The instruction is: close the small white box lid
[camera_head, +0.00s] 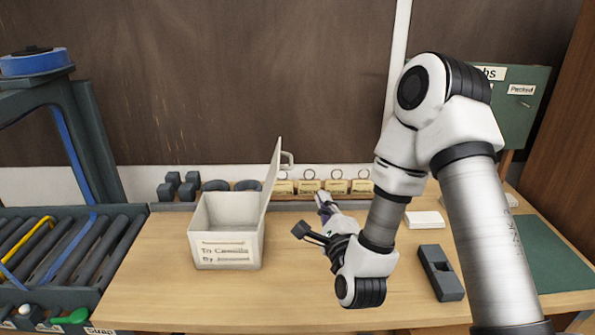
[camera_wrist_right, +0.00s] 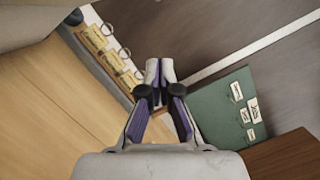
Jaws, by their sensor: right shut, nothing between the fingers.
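The small white box (camera_head: 225,240) stands on the wooden table with writing on its front. Its lid (camera_head: 271,185) is open and stands nearly upright along the box's right side, leaning slightly right. A small handle (camera_head: 289,160) sticks out from the lid's outer face. My right gripper (camera_head: 323,198) is to the right of the box and lid, apart from them, pointing toward the back of the table. Its fingers are shut and empty; the fingertips also show in the right wrist view (camera_wrist_right: 159,70). My left gripper is not in view.
Several tagged wooden blocks (camera_head: 335,187) line the back edge, also in the right wrist view (camera_wrist_right: 110,52). A roller conveyor (camera_head: 60,250) is at left. A dark block (camera_head: 440,272), a white block (camera_head: 424,219) and a green board (camera_head: 525,105) are at right. The table before the box is clear.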

